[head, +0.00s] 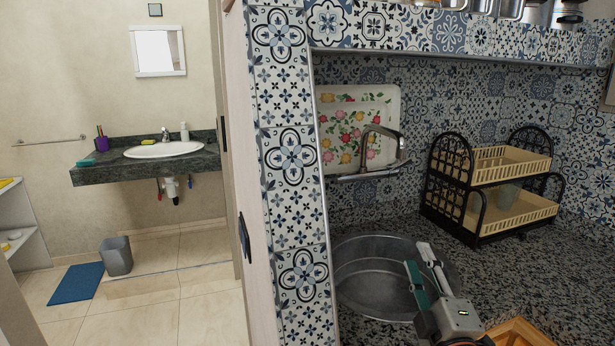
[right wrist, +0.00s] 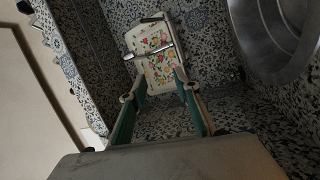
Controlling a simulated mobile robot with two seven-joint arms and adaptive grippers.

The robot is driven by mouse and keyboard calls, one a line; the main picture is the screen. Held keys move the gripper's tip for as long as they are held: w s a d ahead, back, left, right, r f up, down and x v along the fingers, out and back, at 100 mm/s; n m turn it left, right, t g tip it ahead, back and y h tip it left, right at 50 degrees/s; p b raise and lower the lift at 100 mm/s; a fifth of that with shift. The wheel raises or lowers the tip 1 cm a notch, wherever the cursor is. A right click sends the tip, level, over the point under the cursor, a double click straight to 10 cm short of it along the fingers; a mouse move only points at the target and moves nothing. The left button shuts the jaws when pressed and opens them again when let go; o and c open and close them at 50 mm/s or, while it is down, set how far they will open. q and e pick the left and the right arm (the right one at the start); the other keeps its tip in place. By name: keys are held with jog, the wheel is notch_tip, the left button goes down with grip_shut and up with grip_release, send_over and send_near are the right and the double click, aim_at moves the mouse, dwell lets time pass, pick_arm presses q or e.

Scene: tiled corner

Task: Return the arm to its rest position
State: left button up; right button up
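My right gripper (head: 419,256) reaches up from the bottom of the head view, over the front right part of the round metal sink (head: 365,270). Its two green-lined fingers stand apart with nothing between them. In the right wrist view the gripper (right wrist: 160,82) also shows its fingers spread, with the floral tray (right wrist: 150,62) beyond the gap. My left gripper is not in view.
The tap (head: 378,150) stands behind the sink, before the floral tray (head: 341,112). A black dish rack (head: 450,185) with cream trays stands on the granite counter (head: 560,275). A patterned tile wall edge (head: 291,190) rises left of the sink. A wooden item (head: 520,333) lies at bottom right.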

jog(key=s+d+f+m+g+h, duration=0.35)
jog(key=s+d+f, duration=0.2)
jog(key=f, duration=0.35)
jog(key=s+d+f+m+g+h, duration=0.2)
jog(key=s+d+f+m+g, duration=0.15)
jog(key=s+f, duration=0.4)
jog(key=s+d+f+m+g, duration=0.1)
jog(key=s+d+f+g, duration=0.2)
jog(key=s+f, duration=0.35)
jog(key=s+d+f+g, duration=0.2)
jog(key=s+f+g, duration=0.25)
jog(key=s, duration=0.25)
jog(key=w+a+f+m+t+y, duration=0.2)
jog(key=a+f+y, duration=0.5)
jog(key=a+f, duration=0.6)
jog(key=a+m+t, duration=0.1)
jog(key=a+t, duration=0.1)
jog(key=a, duration=0.1)
jog(key=shift+w+a+f+t, duration=0.15)
jog(key=shift+a+f+t, duration=0.05)
jog(key=shift+f+t, duration=0.15)
